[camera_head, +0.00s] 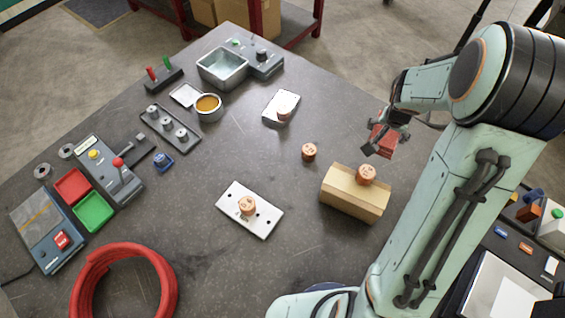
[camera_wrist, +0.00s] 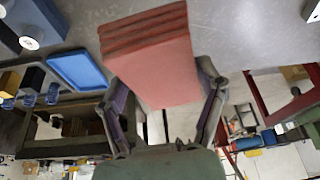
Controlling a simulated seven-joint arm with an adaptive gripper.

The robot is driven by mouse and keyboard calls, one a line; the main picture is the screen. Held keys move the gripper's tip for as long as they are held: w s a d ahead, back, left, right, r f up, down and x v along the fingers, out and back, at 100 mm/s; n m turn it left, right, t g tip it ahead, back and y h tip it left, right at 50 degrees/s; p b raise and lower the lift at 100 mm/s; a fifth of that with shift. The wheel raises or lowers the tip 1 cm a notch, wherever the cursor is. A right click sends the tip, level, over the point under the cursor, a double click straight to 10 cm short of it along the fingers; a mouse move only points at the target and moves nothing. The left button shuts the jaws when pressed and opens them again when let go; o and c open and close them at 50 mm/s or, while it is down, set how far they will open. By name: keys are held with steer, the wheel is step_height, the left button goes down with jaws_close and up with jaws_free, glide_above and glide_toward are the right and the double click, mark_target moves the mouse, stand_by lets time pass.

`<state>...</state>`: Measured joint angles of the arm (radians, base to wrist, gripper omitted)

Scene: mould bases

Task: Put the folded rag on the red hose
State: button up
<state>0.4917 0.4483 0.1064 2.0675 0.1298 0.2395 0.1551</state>
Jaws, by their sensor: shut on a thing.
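The folded rag (camera_head: 383,141) is a red layered block. My gripper (camera_head: 379,146) is shut on it and holds it in the air near the table's right edge, above and right of the cardboard-coloured box. In the wrist view the rag (camera_wrist: 158,62) fills the upper middle, with a finger on each side and its folded layers at the far end. The red hose (camera_head: 91,270) is a thick coil at the front left of the table, cut off by the picture's bottom edge. The rag is far from the hose.
A tan box (camera_head: 350,202) with a copper-coloured cylinder on it stands at the right. A white plate (camera_head: 266,221) with another cylinder lies mid-table, towards the hose. A lever unit (camera_head: 110,175) and red (camera_head: 73,185) and green (camera_head: 94,212) trays stand behind the hose.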

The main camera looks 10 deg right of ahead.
steer(key=w+a+r+n+y, duration=0.15)
steer(key=a+n, duration=0.25)
steer(key=a, duration=0.9)
steer(key=w+a+n+y, duration=0.1)
steer(key=w+a+n, duration=0.15)
steer(key=a, duration=1.15)
steer(key=s+a+r+n+y, duration=0.1)
steer(key=s+a+n, duration=0.25)
steer(key=a, duration=0.55)
steer(key=s+a+r+n+y, duration=0.1)
steer(key=s+a+n, duration=0.3)
steer(key=a, duration=0.5)
steer(key=n+g+y, duration=0.2)
steer(key=n, duration=0.4)
glide_above(112, 294)
steer(key=d, duration=0.1)
steer(key=f, duration=0.7)
steer(key=shift+s+f, duration=0.25)
steer(key=shift+d+f, duration=0.1)
steer(key=o, duration=1.1)
steer(key=shift+o, duration=0.2)
